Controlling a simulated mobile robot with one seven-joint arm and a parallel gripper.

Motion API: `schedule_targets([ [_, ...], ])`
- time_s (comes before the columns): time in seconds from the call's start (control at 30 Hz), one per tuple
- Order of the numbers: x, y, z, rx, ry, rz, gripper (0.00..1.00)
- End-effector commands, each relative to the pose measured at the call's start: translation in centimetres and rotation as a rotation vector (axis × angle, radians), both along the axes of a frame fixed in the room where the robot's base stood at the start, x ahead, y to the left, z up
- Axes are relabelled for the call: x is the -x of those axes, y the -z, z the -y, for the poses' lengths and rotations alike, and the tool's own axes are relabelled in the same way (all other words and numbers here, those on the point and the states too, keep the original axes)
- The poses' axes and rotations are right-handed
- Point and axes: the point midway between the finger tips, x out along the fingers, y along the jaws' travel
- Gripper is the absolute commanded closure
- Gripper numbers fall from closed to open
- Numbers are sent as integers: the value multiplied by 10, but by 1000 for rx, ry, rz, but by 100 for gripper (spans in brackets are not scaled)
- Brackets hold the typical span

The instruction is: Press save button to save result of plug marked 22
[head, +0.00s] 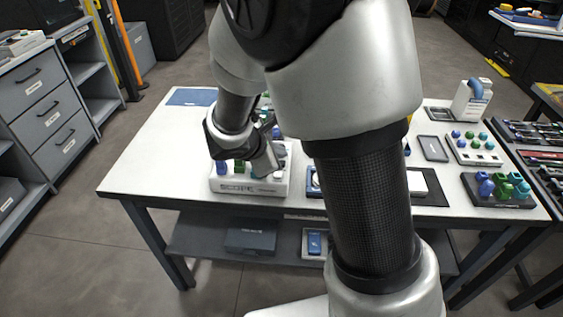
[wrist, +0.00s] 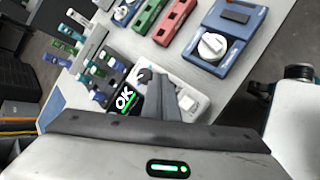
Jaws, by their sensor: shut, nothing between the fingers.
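A white device marked SCOPE (head: 250,188) sits on the white table in the head view, partly hidden by my gripper (head: 264,166). In the wrist view its small screen (wrist: 125,98) shows a green and white "OK". A pale square button (wrist: 188,103) sits on its white top, right of the fingers. I cannot read its label. My gripper (wrist: 158,80) is shut and empty, its fingertips over the device between screen and button. I cannot tell whether they touch it. Blue and green plugs (wrist: 82,62) stand beside the device; no number 22 is readable.
Red and green blocks (wrist: 160,18) and a blue unit with a white knob (wrist: 212,45) lie beyond the device. In the head view, trays of coloured plugs (head: 497,188) stand at the right.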

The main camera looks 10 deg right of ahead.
Motion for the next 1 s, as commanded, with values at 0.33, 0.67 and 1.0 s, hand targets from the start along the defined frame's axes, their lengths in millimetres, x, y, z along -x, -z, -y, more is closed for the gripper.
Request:
schedule_targets([
  [0.33, 0, 0, 0, 0, 0, 0, 100],
  [0.67, 0, 1, 0, 0, 0, 0, 100],
  [1.0, 0, 9, 0, 0, 0, 0, 100],
])
